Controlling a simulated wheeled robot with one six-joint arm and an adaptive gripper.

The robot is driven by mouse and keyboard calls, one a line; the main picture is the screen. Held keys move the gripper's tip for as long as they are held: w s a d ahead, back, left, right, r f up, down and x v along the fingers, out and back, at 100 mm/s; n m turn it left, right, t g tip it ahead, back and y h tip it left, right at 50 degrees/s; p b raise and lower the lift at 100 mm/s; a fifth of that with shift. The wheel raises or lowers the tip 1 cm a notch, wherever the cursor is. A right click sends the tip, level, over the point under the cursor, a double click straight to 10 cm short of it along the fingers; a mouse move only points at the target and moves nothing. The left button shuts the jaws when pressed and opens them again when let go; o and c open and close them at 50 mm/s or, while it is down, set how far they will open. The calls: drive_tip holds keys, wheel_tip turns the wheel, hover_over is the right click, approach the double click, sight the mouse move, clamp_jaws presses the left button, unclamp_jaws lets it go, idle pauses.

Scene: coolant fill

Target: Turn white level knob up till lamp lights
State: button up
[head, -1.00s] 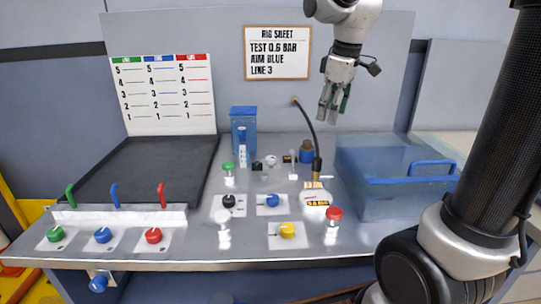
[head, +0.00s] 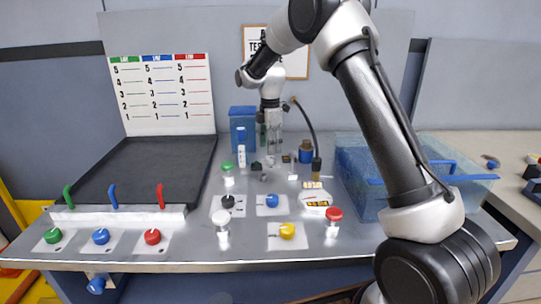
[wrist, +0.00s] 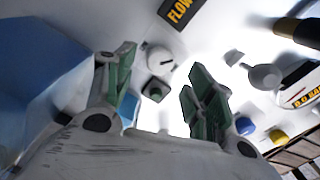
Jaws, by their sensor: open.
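The white knob (head: 270,160) is at the back middle of the bench. In the wrist view the white knob (wrist: 160,60) has a dark pointer line and appears between my spread fingers, beyond their tips. My gripper (head: 271,146) is open, empty and pointing down just above that area; in the wrist view its green-padded fingers (wrist: 160,72) stand apart. Contact with the knob cannot be told. A small dark square piece (wrist: 154,91) sits beside the knob. I cannot pick out which item is the lamp, nor see a lit one.
A blue tank (head: 242,125) stands close to the left of my gripper, and a black hose (head: 312,130) to the right. A blue-tinted clear bin (head: 355,190) is at right. Green, black, blue, yellow and red controls fill the front, including a yellow knob (head: 287,231).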

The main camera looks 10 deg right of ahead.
sight(270, 157)
wheel_tip(270, 157, down, 4)
drive_tip(key=shift+f, duration=0.2)
drive_tip(key=c, duration=1)
